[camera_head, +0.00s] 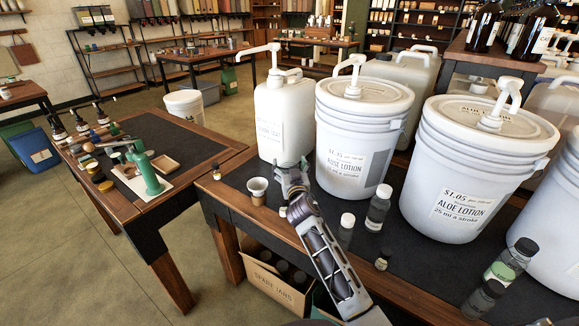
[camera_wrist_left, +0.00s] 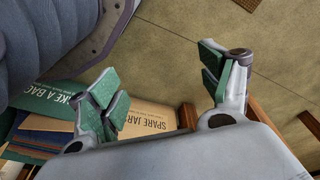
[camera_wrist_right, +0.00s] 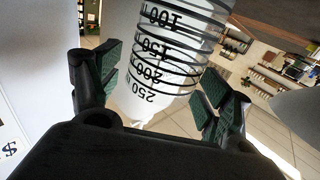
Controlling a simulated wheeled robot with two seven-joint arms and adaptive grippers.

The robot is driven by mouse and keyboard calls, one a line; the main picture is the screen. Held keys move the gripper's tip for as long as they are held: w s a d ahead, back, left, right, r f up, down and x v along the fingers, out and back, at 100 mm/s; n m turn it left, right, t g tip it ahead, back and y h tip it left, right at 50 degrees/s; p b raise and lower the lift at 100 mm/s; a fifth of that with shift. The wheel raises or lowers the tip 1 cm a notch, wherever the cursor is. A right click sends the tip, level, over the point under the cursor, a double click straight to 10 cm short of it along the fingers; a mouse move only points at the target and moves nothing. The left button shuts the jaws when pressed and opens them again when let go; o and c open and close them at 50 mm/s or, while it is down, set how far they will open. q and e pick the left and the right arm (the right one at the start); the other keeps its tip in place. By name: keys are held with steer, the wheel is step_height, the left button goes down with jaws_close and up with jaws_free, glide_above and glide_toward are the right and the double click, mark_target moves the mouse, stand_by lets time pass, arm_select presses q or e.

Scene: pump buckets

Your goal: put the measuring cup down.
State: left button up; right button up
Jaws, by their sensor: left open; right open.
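The measuring cup (camera_wrist_right: 165,55), clear with black rings and numbers, fills the space between my right gripper's fingers in the right wrist view. In the head view a small pale cup (camera_head: 257,189), apparently the same one, is at the table's left edge, just left of my right gripper (camera_head: 290,172). My right gripper is open; it also shows in the right wrist view (camera_wrist_right: 160,78). I cannot tell whether a pad touches the cup. My left gripper (camera_wrist_left: 160,72) is open and empty in the left wrist view, and outside the head view.
A white pump jug (camera_head: 283,120) and the rose lotion (camera_head: 345,165) and aloe lotion (camera_head: 460,210) buckets stand behind my right gripper. Small bottles, including a clear one (camera_head: 377,210), stand to its right. A spare jars box (camera_head: 272,283) is below the table. A side table holds a green press (camera_head: 147,172).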

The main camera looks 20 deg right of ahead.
steer(key=shift+s+a+f, duration=0.1)
steer(key=shift+s, duration=0.65)
arm_select(q)
steer(key=shift+a+f+p, duration=0.25)
steer(key=shift+f+p, duration=0.05)
steer(key=shift+f, duration=0.65)
arm_select(e)
steer(key=s+a, duration=0.1)
steer(key=s, duration=0.9)
